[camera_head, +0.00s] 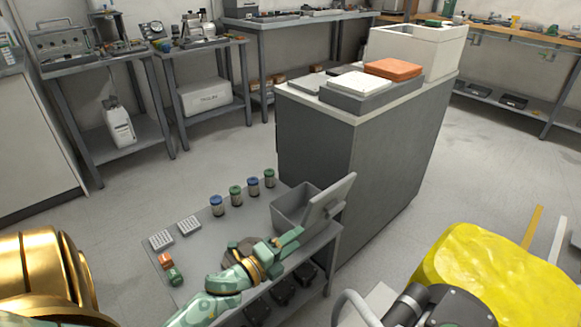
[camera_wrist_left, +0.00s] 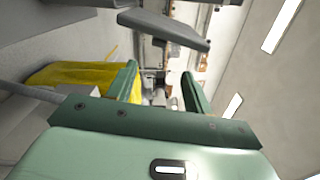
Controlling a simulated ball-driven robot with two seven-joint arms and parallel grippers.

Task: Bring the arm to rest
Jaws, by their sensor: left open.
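My left arm comes in from the lower left in the head view. Its green gripper (camera_head: 284,247) is over the right part of the low grey table (camera_head: 210,247), near the grey bin (camera_head: 292,206). In the left wrist view the two green fingers (camera_wrist_left: 158,86) stand wide apart with nothing between them. My right gripper is not in view.
The bin's raised lid (camera_head: 329,198) is beside the gripper. Several blue- and green-topped jars (camera_head: 236,196), white racks (camera_head: 161,240) and an orange block (camera_head: 165,261) stand on the table. A dark cabinet (camera_head: 318,135) is behind; yellow material (camera_head: 490,275) lies right. Open floor is left.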

